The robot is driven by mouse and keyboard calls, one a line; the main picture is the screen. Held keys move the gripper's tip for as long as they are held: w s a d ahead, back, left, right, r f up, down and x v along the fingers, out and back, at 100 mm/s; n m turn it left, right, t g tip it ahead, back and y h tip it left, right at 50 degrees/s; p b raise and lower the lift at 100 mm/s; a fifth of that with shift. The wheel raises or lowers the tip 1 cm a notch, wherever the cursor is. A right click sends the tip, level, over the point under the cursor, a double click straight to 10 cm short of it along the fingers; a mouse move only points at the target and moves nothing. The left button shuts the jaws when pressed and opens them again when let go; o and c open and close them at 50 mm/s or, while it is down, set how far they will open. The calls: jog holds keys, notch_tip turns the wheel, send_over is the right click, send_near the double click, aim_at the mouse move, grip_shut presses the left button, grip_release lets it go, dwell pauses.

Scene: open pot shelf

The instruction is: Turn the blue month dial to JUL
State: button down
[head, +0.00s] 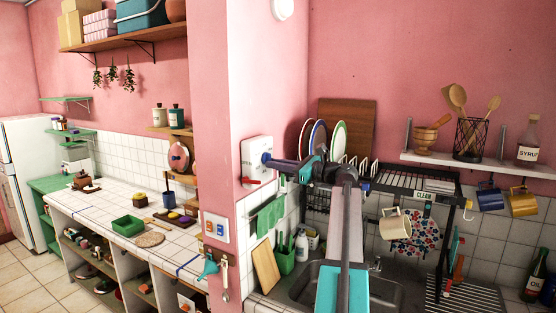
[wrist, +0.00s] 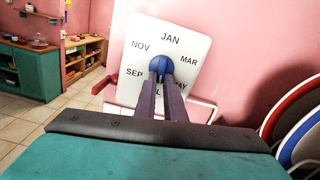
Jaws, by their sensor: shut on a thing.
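The blue month dial (wrist: 160,64) sits on a white wall plate (wrist: 195,45) marked with months. In the wrist view JAN is at the top, MAR right, NOV left, SEP lower left and MAY lower right. Only an L shows at the bottom, behind my fingers. My gripper (wrist: 161,82) is shut on the dial from the front, with its two purple fingers on the knob. Which month the dial points to is not clear. In the head view the dial (head: 265,158) is small at the pillar, partly covered by my gripper (head: 271,161).
A red piece (head: 251,182) is at the plate's lower edge. Upright plates (head: 338,140) stand in a black dish rack (head: 410,178) to the right, close to my arm. Below are a sink (head: 300,287) and a green caddy (head: 284,262).

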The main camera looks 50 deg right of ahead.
jog(key=shift+m, duration=0.8)
jog(key=c, duration=1.8)
grip_release()
jog(key=shift+c, duration=0.2)
jog(key=shift+s, duration=0.1)
jog(key=b+v, duration=0.5)
jog(key=v, duration=0.8)
jog(key=shift+s, duration=0.4)
